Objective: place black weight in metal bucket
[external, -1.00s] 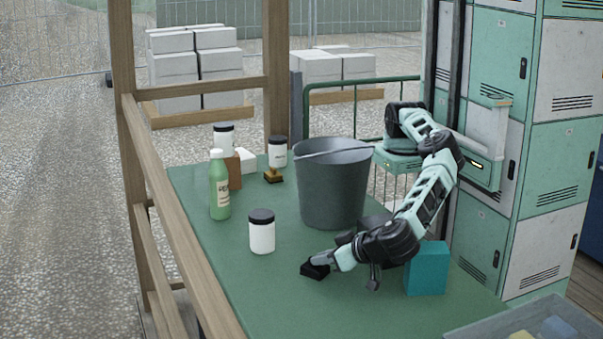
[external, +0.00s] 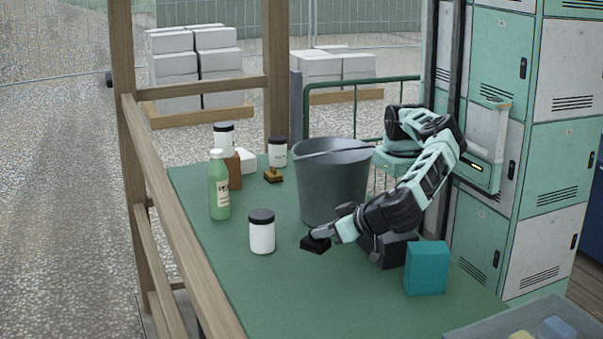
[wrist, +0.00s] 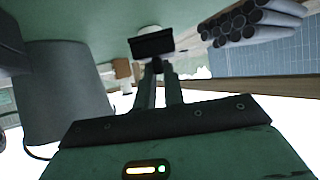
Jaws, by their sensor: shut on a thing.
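The black weight (external: 315,244) is a small dark block at the tip of my gripper (external: 321,236). My gripper is shut on it and holds it in front of the bucket, just above the green table. In the wrist view the black weight (wrist: 152,44) sits between the fingertips (wrist: 155,66). The metal bucket (external: 332,185) is grey, upright on the table, behind and slightly right of the weight, with its handle across the rim. It also shows at the left of the wrist view (wrist: 60,95). The bucket's inside bottom is hidden.
A white jar with black lid (external: 262,235) stands left of the weight. A green bottle (external: 220,190), brown block (external: 235,172) and brass-coloured stamp-like object (external: 273,175) stand further back. A teal box (external: 426,270) and a dark block (external: 394,252) stand on the right. The table's front middle is clear.

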